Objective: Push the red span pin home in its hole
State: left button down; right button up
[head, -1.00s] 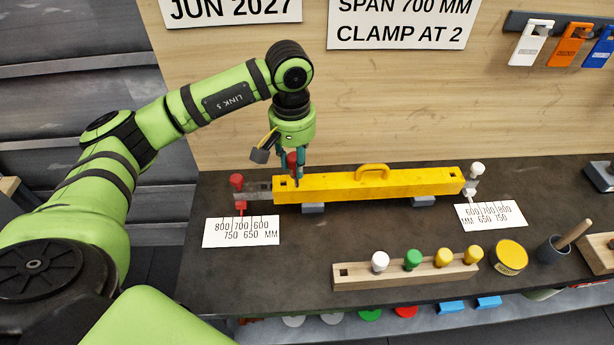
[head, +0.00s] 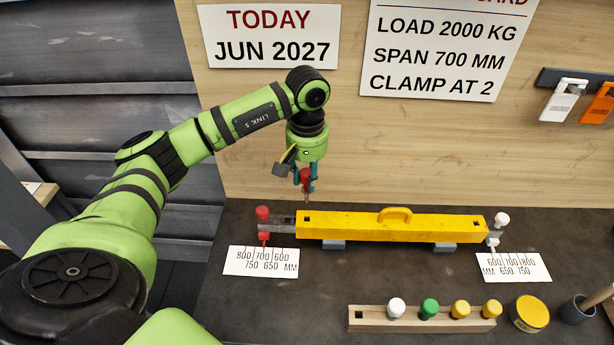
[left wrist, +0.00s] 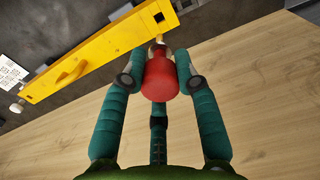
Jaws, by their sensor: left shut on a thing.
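The red span pin (head: 305,176) has a red head and a thin pale shaft pointing down. My left gripper (head: 305,185) is shut on its head, which also shows between the fingers in the left wrist view (left wrist: 160,78). The yellow beam (head: 370,225) lies on the bench below, with a dark square hole (head: 306,219) in its left end; the hole also shows in the left wrist view (left wrist: 158,17). The pin tip looks a little above the beam, close to the hole, and apart from it. My right gripper is not in view.
A grey slider with a red knob (head: 263,214) sticks out of the beam's left end, a white knob (head: 501,219) at its right end. Scale cards (head: 261,261) lie in front. A wooden rack (head: 375,323) holds several coloured pins. A wall board stands behind.

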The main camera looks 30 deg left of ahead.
aim_at(307, 201)
pick_arm(q)
jog(key=shift+f+b, duration=2.25)
jog(key=shift+f, duration=0.6)
jog(key=shift+b, duration=0.7)
jog(key=shift+f, duration=0.1)
jog(key=shift+f+b, duration=0.35)
jog(key=shift+b, duration=0.05)
jog(key=shift+f+b, duration=1.9)
jog(key=shift+f, duration=0.3)
jog(key=c, duration=0.9)
grip_release()
jog(key=shift+o, duration=0.2)
jog(key=shift+r, duration=0.15)
